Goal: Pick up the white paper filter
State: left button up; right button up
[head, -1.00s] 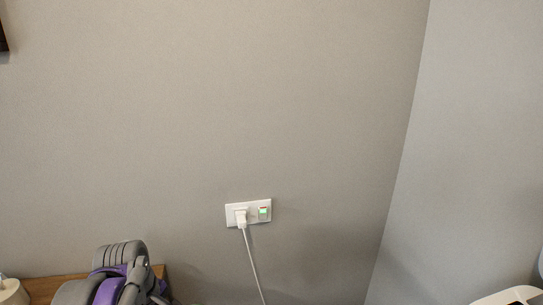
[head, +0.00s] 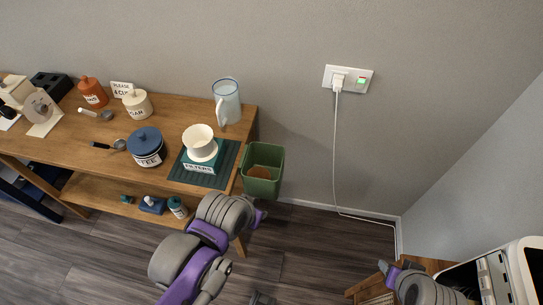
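A white cone-shaped piece (head: 200,140) stands on a teal box (head: 199,167) lettered FILTERS, on a dark green ribbed mat (head: 226,165) near the right end of the wooden table. I cannot tell whether this white piece is the paper filter or a dripper. My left arm shows in front of the table's right end, below the mat. My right arm shows at the bottom right. I can make out no fingertips of either gripper.
A blue-lidded coffee canister (head: 147,147) stands left of the box. A clear pitcher (head: 227,102) is behind it. A green bin (head: 262,170) hangs by the table's right end. A white appliance (head: 520,275) is at the lower right. Open floor lies between.

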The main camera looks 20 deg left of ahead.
aim_at(198, 138)
jog(key=k+u, duration=0.1)
jog(key=u, duration=0.85)
jog(key=k+j+u, duration=0.1)
jog(key=u, duration=0.4)
